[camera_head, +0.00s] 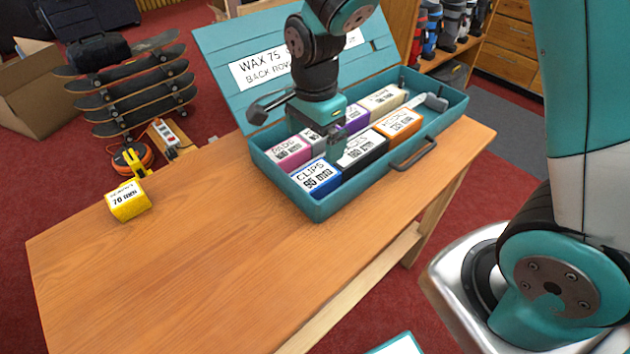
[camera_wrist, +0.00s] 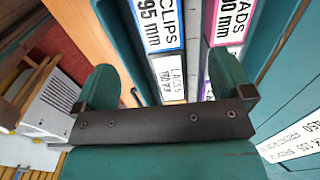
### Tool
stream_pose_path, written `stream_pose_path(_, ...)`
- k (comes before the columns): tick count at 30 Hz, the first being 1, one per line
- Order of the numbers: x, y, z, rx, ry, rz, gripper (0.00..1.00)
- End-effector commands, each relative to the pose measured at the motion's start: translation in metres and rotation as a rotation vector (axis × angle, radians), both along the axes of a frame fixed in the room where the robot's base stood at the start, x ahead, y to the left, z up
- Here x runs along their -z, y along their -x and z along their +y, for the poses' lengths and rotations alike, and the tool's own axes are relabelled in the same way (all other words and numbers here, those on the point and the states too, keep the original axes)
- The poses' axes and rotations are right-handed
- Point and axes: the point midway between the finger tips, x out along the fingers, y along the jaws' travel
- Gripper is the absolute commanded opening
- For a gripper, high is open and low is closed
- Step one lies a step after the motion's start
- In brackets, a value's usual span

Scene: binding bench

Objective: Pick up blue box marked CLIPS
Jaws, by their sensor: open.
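The blue box marked CLIPS 95 mm (camera_head: 317,178) sits in the front left corner of the open teal toolbox (camera_head: 325,209). Its label also shows at the top of the wrist view (camera_wrist: 156,24). My gripper (camera_head: 335,143) is over the boxes, just behind and right of the blue box in the head view. In the wrist view my gripper (camera_wrist: 165,72) has its two fingers wide apart with nothing held. The blue box lies beyond the gap between the fingertips. Whether any finger touches a box is hidden.
A pink box (camera_head: 288,152) stands behind the blue box, and a black box (camera_head: 362,152) stands right of it. An orange box (camera_head: 399,123), purple box (camera_head: 354,117) and cream box (camera_head: 383,98) fill other places. A yellow box (camera_head: 128,201) sits on the bench (camera_head: 200,255), mostly clear.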

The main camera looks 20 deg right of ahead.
Motion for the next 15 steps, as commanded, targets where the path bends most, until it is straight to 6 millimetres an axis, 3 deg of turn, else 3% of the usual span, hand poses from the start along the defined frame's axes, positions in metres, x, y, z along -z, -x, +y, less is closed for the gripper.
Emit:
stream_pose_path(6,0.043,0.001,0.0,-0.002,0.0,0.004,0.98)
stream_pose_path(15,0.068,0.002,0.0,-0.002,0.0,0.003,0.98)
